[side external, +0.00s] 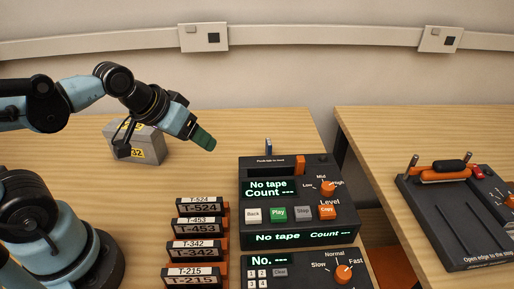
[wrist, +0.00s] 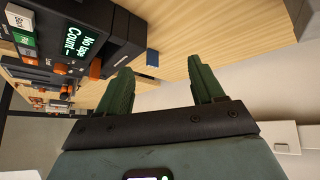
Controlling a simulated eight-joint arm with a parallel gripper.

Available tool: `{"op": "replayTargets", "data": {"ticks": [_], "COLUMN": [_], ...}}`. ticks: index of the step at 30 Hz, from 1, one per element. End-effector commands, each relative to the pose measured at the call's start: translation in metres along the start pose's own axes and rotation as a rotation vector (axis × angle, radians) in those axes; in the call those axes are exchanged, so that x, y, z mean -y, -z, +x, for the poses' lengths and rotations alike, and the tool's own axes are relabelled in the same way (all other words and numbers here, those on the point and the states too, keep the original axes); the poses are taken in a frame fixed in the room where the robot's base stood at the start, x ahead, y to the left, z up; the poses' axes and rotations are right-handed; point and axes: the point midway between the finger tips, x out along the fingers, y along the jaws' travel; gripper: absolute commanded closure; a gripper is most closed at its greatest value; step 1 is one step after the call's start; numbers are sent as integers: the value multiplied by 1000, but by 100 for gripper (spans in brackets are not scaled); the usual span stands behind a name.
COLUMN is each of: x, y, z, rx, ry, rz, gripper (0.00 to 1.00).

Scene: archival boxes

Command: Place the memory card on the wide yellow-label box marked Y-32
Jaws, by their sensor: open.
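A small blue upright piece (side external: 268,146), which looks like the memory card, stands at the back edge of the black tape machine. It also shows in the wrist view (wrist: 152,58), beyond and between my fingers. The grey box (side external: 148,150) with yellow labels stands on the table at the left, partly behind my arm; only "32" is readable on its front label. My gripper (side external: 211,147) has green fingers and hangs in the air between the box and the machine. In the wrist view my gripper (wrist: 160,68) is open, with nothing between its fingers.
The black tape machine (side external: 328,212) has buttons, orange knobs and a "No tape" display. Several labelled tapes, such as T-524 (side external: 199,207), lie left of it. A second table at the right holds another black device (side external: 450,230). Bare wood (side external: 225,122) lies behind my gripper.

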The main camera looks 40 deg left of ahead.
Motion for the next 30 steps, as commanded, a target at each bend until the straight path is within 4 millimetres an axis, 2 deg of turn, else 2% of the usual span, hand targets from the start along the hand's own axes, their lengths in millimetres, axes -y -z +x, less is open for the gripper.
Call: {"op": "replayTargets", "data": {"ticks": [2, 6, 7, 20, 23, 30], "x": [1, 3, 3, 2, 0, -12], "y": [-4, -5, -5, -1, 10, 58], "z": [-4, -6, -6, -6, -8, -4], "rx": [-7, -12, -12, -4, 22, 143], "ry": [18, 31, 32, 31, 31, 48], "rz": [76, 133, 135, 118, 80, -98], "gripper": [34, 56, 57, 57, 57, 57]}}
